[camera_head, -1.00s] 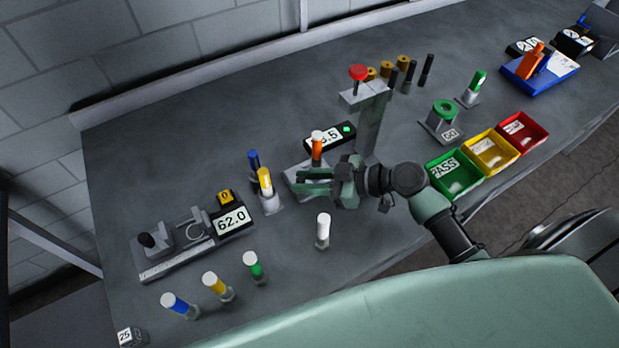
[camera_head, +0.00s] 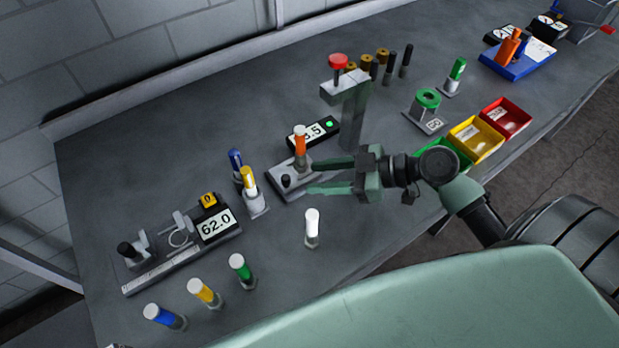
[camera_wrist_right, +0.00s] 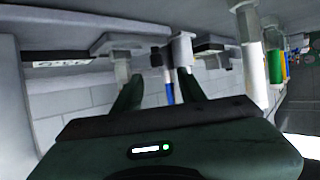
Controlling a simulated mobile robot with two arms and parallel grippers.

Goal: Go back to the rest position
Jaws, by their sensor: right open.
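My right gripper (camera_head: 311,178) is in the middle of the head view, its arm coming in from the right. Its two green fingers are spread apart with nothing between them. They point left, at the right side of a grey fixture (camera_head: 275,195) with a small black knob (camera_head: 286,181). An orange-topped post (camera_head: 300,145) stands at the back of this fixture. In the wrist view the two fingers (camera_wrist_right: 158,85) also show apart, with a blue post (camera_wrist_right: 169,91) beyond them. My left gripper is not in view.
A white-topped post (camera_head: 312,228) stands just in front of the gripper. A tall grey stand with a red knob (camera_head: 338,61) rises behind it. The green (camera_head: 458,150), yellow (camera_head: 476,138) and red (camera_head: 505,118) bins lie right, the green one partly covered by my arm. Bare table lies front centre.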

